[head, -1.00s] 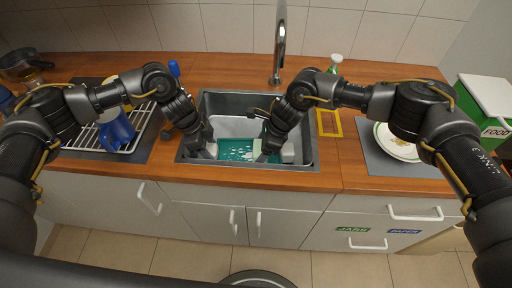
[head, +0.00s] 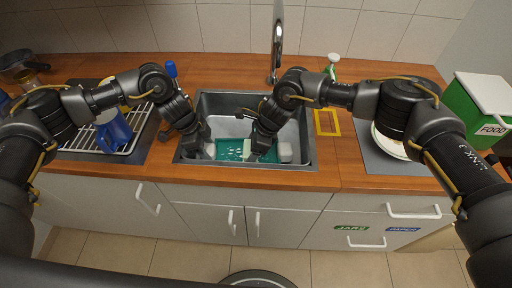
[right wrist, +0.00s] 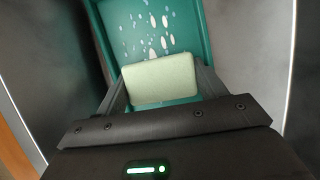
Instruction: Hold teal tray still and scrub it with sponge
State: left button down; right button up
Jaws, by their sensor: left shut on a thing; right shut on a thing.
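The teal tray (head: 229,146) lies in the sink, with white spots on its surface. It also shows in the right wrist view (right wrist: 193,29), with the white spots ahead of the sponge. My left gripper (head: 207,152) is shut on the tray's left side; its fingertips are hard to make out. My right gripper (head: 252,155) is shut on a pale green sponge (right wrist: 161,79). The sponge is between the fingers, over the tray; whether it touches the tray is hard to tell.
The grey sink (head: 303,126) surrounds both grippers with its walls. A drying rack (head: 133,146) with a blue item (head: 115,130) stands left. The faucet (head: 277,45) rises behind.

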pick_arm(q)
jog(key=shift+d+r, duration=0.1)
jog(key=shift+d, duration=0.05)
pick_arm(e)
jog(key=shift+d, duration=0.15)
jog(key=shift+w+d, duration=0.2)
jog(key=shift+d, duration=1.4)
jog(key=shift+r, duration=0.1)
jog(key=shift+a, duration=0.15)
jog(key=shift+s+a+f, duration=0.1)
jog(key=shift+s+a, duration=0.05)
jog(key=shift+a, duration=0.65)
jog(key=shift+s+a+f, duration=0.1)
jog(key=shift+a, duration=0.7)
